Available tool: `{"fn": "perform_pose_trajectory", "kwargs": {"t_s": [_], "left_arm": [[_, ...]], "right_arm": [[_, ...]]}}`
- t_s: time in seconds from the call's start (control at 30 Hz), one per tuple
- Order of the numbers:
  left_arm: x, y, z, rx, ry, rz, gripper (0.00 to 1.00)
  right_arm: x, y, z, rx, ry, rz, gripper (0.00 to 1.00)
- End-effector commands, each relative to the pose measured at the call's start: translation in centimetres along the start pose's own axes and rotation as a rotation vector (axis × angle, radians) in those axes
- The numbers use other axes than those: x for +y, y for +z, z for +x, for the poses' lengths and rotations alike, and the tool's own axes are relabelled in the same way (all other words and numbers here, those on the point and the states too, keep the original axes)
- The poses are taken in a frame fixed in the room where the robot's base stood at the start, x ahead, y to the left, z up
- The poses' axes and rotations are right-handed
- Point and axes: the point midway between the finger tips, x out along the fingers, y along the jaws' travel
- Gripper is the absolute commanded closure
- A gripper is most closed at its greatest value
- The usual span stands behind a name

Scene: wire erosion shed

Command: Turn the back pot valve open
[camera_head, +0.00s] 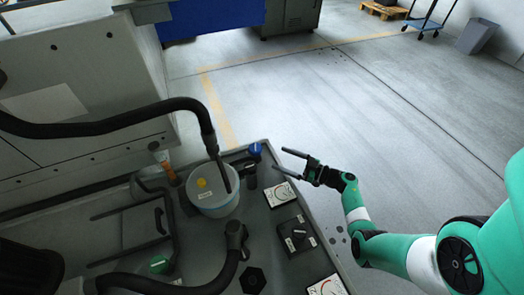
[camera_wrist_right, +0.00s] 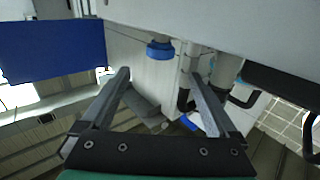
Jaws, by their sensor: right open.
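A white bucket-like pot (camera_head: 213,200) with a yellow label stands in the grey bench top, and a black hose runs down into it. A blue knob (camera_head: 255,149), likely the back pot valve, sits behind and to the right of the pot, near the bench's back edge. A blue round part (camera_wrist_right: 160,49) shows just past my fingertips in the wrist view. My right gripper (camera_head: 278,159) is open and empty, its fingertips a little right of the blue knob and apart from it. It also shows in the wrist view (camera_wrist_right: 159,75). My left gripper is not in view.
A green knob (camera_head: 160,265) sits at the bench's front left. White dial plates (camera_head: 281,194) and a black switch box (camera_head: 297,235) line the right side. Black hoses (camera_head: 120,123) arch over the bench.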

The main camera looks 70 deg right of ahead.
Motion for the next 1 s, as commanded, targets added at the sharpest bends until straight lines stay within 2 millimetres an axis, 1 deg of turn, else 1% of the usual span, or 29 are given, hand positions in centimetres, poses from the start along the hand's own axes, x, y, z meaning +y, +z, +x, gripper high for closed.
{"fn": "perform_pose_trajectory", "kwargs": {"t_s": [0.03,0.2,0.33,0.4,0.5,0.73,0.77,0.9,0.97,1.0], "left_arm": [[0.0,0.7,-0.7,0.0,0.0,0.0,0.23],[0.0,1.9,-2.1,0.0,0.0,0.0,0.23],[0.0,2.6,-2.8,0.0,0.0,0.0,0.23],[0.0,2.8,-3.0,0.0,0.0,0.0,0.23],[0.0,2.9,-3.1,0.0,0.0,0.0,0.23],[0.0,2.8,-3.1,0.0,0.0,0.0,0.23],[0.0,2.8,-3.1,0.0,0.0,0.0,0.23],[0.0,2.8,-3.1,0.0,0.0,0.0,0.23],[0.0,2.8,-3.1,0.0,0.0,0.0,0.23],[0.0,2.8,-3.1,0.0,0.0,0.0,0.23]], "right_arm": [[-0.1,0.5,1.2,0.001,-0.006,-0.004,0.06],[-0.1,0.5,5.2,0.002,-0.007,-0.004,0.06],[-0.1,0.4,7.5,0.001,-0.005,-0.004,0.06],[0.0,0.3,8.3,0.001,-0.003,-0.004,0.06],[0.0,0.1,8.9,0.001,-0.002,-0.002,0.06],[0.0,-0.1,9.0,0.001,0.0,-0.002,0.06],[0.0,-0.1,9.0,0.001,0.0,-0.002,0.08],[0.0,0.0,9.0,0.001,-0.001,-0.002,0.33],[0.0,0.0,9.0,0.001,-0.001,-0.002,0.44],[0.0,0.0,9.0,0.001,-0.001,-0.002,0.51]]}}
